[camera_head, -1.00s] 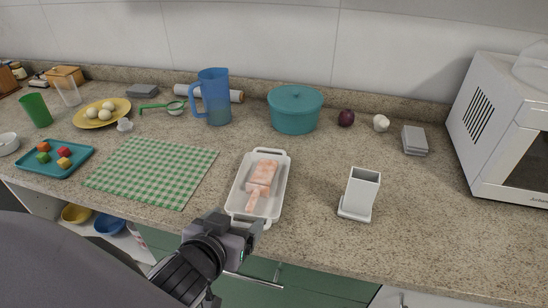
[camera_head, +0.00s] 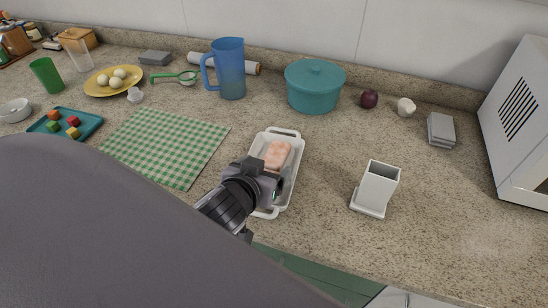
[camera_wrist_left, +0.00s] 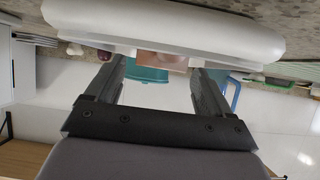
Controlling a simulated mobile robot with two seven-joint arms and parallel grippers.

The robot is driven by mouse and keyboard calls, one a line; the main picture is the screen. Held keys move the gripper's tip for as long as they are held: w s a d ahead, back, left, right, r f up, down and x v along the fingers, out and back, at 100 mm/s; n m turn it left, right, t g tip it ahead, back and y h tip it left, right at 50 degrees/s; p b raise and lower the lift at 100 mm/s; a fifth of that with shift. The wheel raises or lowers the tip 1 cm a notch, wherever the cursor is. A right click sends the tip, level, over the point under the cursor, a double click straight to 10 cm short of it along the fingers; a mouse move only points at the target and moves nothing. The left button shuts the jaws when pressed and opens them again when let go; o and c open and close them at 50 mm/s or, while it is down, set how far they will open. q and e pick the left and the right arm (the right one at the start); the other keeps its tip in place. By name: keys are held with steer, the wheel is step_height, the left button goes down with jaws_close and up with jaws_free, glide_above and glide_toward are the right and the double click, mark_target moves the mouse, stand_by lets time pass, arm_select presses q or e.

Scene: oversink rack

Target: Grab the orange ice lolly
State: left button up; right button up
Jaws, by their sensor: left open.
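The orange ice lolly (camera_head: 278,155), pale pinkish orange, lies in a white tray (camera_head: 297,150) on the counter. Its far part shows in the head view; its near part is hidden behind my left gripper. My left gripper (camera_head: 277,190) is over the near half of the tray. In the left wrist view, its two fingers (camera_wrist_left: 158,70) stand apart with nothing held between them. The tray's white rim (camera_wrist_left: 165,28) crosses the top, and a strip of the lolly (camera_wrist_left: 160,61) shows beyond the fingers. I cannot tell whether the fingers touch the tray. My right gripper is not in view.
A white square holder (camera_head: 378,188) stands right of the tray. A green checked cloth (camera_head: 165,145) lies to the left. A teal pot (camera_head: 314,88) and a blue jug (camera_head: 228,70) stand behind. The counter between tray and holder is clear.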

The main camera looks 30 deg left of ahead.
arm_select(q)
steer(key=shift+x, duration=1)
steer(key=c, duration=1)
steer(key=shift+o, duration=0.2)
